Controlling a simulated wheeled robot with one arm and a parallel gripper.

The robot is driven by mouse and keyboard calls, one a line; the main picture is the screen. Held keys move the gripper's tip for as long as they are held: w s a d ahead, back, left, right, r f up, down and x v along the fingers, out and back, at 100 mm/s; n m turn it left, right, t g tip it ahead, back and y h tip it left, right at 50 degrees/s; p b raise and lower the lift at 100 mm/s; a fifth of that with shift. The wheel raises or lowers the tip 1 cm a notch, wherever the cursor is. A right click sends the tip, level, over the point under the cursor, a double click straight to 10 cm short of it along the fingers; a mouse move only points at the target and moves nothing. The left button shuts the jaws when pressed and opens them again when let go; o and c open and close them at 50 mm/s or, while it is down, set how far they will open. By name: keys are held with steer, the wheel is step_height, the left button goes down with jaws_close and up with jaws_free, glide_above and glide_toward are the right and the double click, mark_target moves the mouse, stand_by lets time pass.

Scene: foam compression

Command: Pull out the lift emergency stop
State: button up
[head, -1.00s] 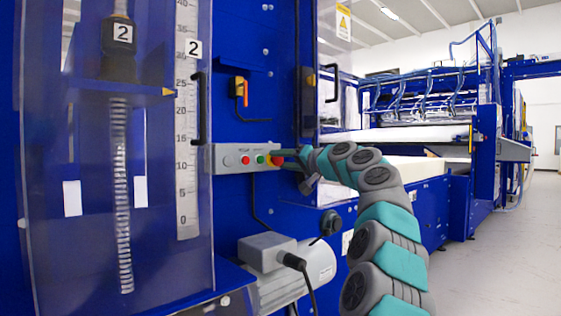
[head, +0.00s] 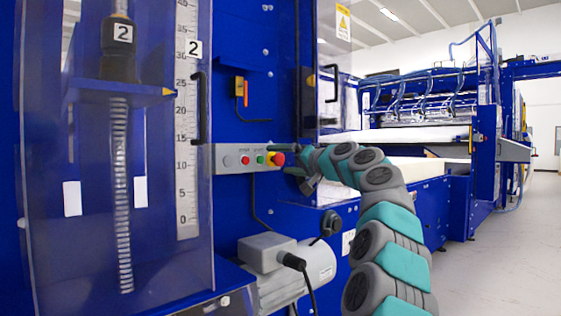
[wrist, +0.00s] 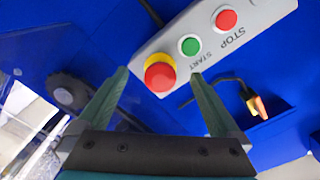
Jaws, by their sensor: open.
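The lift emergency stop is a red mushroom button (head: 278,159) on a yellow collar, at the right end of a grey control box (head: 222,159). In the wrist view the red button (wrist: 159,77) faces the camera, framed between the two finger tips. My gripper (wrist: 160,74) is open and empty, its two green fingers spread on either side of the button in the picture. In the head view my gripper (head: 292,160) is just right of the button and appears clear of it. Whether the button is pressed in or out, I cannot tell.
The green START button (wrist: 190,45) and red STOP button (wrist: 226,19) sit beside the emergency stop on the same box. An orange-handled switch (head: 240,90) is above the box. A grey motor (head: 290,268) is below. A black door handle (head: 330,83) is at the upper right.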

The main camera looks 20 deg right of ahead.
steer(key=shift+s, duration=0.1)
steer(key=b+v, duration=0.2)
steer(key=v, duration=0.4)
steer(key=shift+s+b, duration=0.35)
steer(key=shift+s, duration=0.05)
stand_by(0.4)
steer(key=shift+d, duration=0.15)
